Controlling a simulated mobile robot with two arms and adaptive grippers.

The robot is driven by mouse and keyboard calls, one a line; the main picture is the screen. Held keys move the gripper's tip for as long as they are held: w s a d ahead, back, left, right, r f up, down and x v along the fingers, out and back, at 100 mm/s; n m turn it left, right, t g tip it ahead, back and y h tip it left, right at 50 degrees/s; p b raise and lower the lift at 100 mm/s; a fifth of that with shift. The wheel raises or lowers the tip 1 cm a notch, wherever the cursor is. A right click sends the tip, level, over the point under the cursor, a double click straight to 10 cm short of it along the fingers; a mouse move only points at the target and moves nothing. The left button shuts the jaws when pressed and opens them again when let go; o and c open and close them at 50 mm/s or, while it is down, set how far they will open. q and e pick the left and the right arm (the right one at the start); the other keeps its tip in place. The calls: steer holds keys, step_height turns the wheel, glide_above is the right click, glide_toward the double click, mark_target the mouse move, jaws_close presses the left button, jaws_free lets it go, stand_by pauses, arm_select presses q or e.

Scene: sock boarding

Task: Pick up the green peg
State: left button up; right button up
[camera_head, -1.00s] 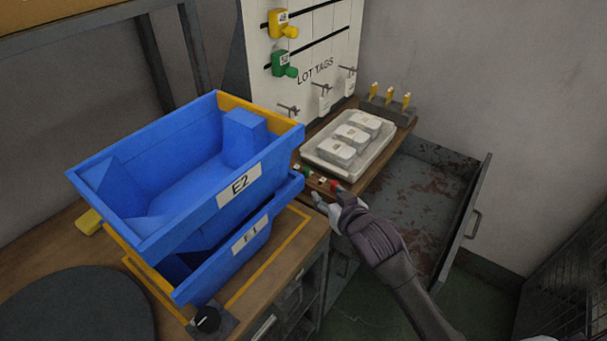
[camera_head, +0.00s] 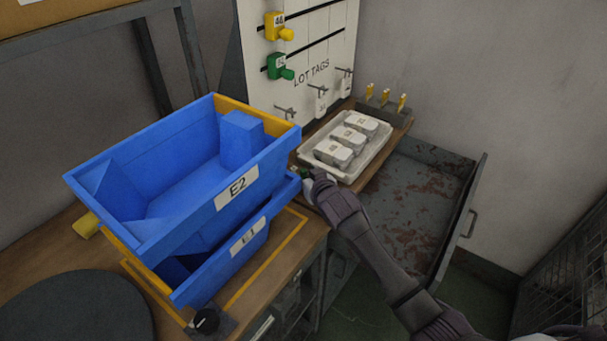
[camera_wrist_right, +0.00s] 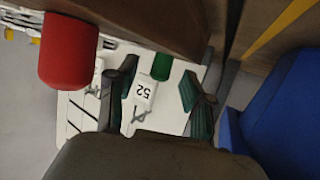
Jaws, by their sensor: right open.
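The green peg (camera_wrist_right: 162,68) shows in the right wrist view as a short cylinder at the edge of a brown wooden surface. It lies between the two dark fingers of my right gripper (camera_wrist_right: 158,88), which is open with nothing held. Contact between fingers and peg cannot be seen. A larger-looking red peg (camera_wrist_right: 68,50) is to the left, outside the fingers. In the head view my right gripper (camera_head: 308,186) is at the tray shelf's near end, beside the blue bins, and mostly hides the small pegs there. My left gripper is not in view.
Stacked blue bins (camera_head: 160,220) stand close left of the right gripper. A white tray (camera_head: 372,160) with white blocks lies just beyond it. An open metal drawer (camera_head: 410,205) is below right. The lot tag board (camera_head: 330,45) stands behind.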

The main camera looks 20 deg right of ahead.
steer(key=shift+x, duration=1.05)
steer(key=shift+s, duration=0.1)
steer(key=c, duration=0.9)
steer(key=shift+c, duration=0.2)
